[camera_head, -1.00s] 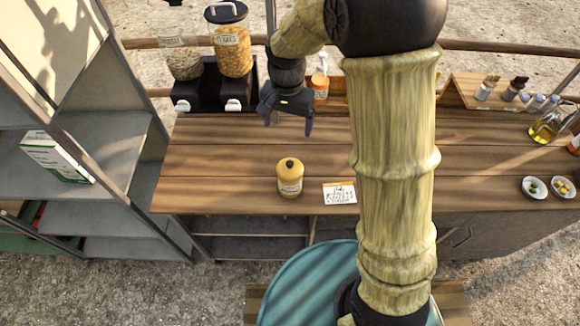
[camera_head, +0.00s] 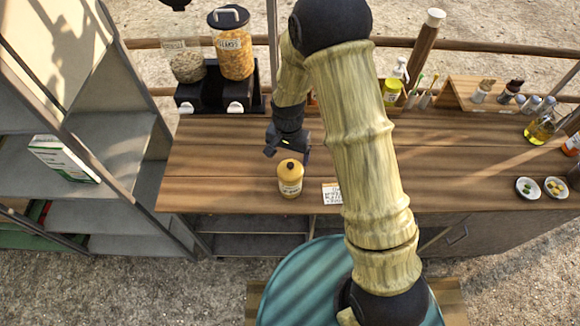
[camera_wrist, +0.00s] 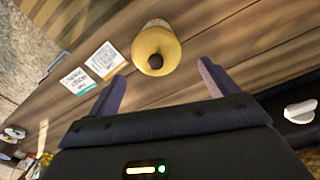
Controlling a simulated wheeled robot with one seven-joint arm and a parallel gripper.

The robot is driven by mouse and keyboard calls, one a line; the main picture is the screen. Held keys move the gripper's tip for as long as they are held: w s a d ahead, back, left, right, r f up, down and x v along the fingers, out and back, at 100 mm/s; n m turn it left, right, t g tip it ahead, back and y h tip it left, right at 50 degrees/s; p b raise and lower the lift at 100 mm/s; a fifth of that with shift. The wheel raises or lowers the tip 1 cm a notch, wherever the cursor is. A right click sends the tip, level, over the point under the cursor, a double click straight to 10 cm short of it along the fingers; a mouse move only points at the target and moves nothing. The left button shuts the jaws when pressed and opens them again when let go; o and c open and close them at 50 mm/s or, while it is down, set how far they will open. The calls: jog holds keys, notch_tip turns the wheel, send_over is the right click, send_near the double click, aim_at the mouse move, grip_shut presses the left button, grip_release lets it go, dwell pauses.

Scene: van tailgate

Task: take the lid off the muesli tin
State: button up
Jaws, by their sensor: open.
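The muesli tin (camera_head: 290,184) stands upright on the wooden counter near its front edge. It is yellow with a pale label, and its yellow lid (camera_head: 290,167) with a dark knob sits on top. In the wrist view the lid (camera_wrist: 166,43) shows from above, with its dark knob facing the camera. My gripper (camera_head: 288,154) is just behind and above the tin in the head view. In the wrist view my gripper (camera_wrist: 160,85) has its two fingers apart with nothing between them. The lid lies beyond the fingertips, roughly centred between them.
A printed card (camera_head: 332,193) lies right of the tin. Two cereal dispensers (camera_head: 234,58) stand at the back left. Bottles (camera_head: 396,85), a spice rack (camera_head: 478,90) and small bowls (camera_head: 528,188) are to the right. The counter (camera_head: 215,160) left of the tin is clear.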

aim_at(291, 165)
jog(key=shift+f, duration=0.1)
jog(key=shift+s+d+f+p, duration=0.1)
jog(key=shift+f+p, duration=0.15)
jog(key=shift+p, duration=0.2)
jog(key=shift+d+f+p, duration=0.15)
jog(key=shift+f+p, duration=0.95)
jog(key=shift+f, duration=1.15)
jog(key=c, duration=1)
jog(key=shift+s, duration=0.15)
jog(key=shift+c, duration=1.4)
